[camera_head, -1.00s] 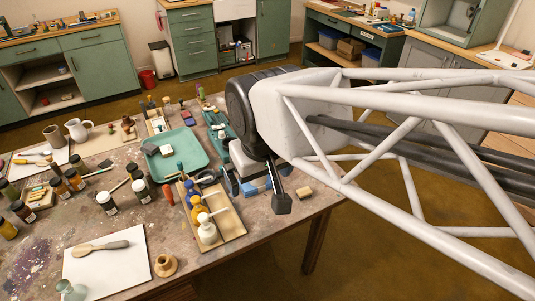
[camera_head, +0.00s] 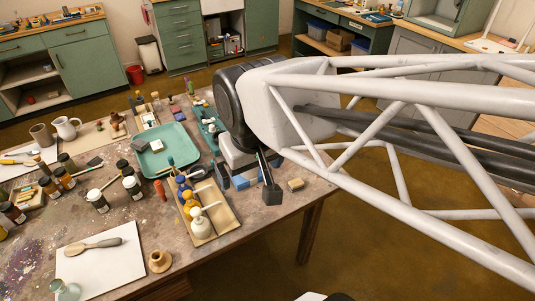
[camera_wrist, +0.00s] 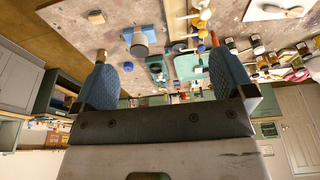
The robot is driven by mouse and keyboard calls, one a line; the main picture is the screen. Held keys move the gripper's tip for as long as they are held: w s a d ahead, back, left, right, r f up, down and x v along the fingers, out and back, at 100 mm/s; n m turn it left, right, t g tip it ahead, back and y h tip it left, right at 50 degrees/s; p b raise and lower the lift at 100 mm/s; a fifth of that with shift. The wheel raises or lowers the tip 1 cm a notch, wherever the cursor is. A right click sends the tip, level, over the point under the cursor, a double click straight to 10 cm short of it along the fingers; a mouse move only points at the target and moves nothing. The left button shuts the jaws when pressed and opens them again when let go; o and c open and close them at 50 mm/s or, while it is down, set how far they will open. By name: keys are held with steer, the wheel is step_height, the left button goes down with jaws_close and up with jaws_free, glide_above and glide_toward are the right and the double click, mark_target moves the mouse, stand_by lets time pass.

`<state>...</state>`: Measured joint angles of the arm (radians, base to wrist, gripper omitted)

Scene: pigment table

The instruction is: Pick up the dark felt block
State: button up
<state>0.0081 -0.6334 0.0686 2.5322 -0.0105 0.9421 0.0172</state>
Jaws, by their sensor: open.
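A dark grey block (camera_head: 169,144), which looks like the felt block, lies in the teal tray (camera_head: 183,170) beside a pale block (camera_head: 156,146) in the head view. I cannot make it out clearly in the wrist view. My gripper (camera_head: 247,188) is to the right of the tray, near the table's right edge, with my arm covering part of that area. In the wrist view my gripper (camera_wrist: 157,48) has its two blue-padded fingers wide apart with nothing held between them.
A blue block (camera_wrist: 143,33) with a grey round thing and a tan block (camera_head: 296,184) lie near my gripper. A wooden board (camera_head: 222,221) with pump bottles stands left of it. Several dark jars (camera_head: 98,201) stand left of the tray. The front right of the table is fairly clear.

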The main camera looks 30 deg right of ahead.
steer(key=c, duration=0.3)
steer(key=t+h, duration=0.2)
steer(key=t, duration=0.5)
glide_above(296, 185)
steer(key=s+a, duration=0.1)
steer(key=a, duration=0.1)
step_height(296, 185, down, 24)
steer(key=s+f+t, duration=0.1)
steer(key=f, duration=0.1)
steer(key=s+d+f+t, duration=0.1)
steer(key=f, duration=0.1)
steer(key=s+d+f+t, duration=0.1)
steer(key=f, duration=0.2)
steer(key=shift+s+m+y, duration=0.3)
steer(key=shift+m, duration=0.1)
steer(key=shift+s+f+t, duration=0.45)
steer(key=shift+t, duration=0.05)
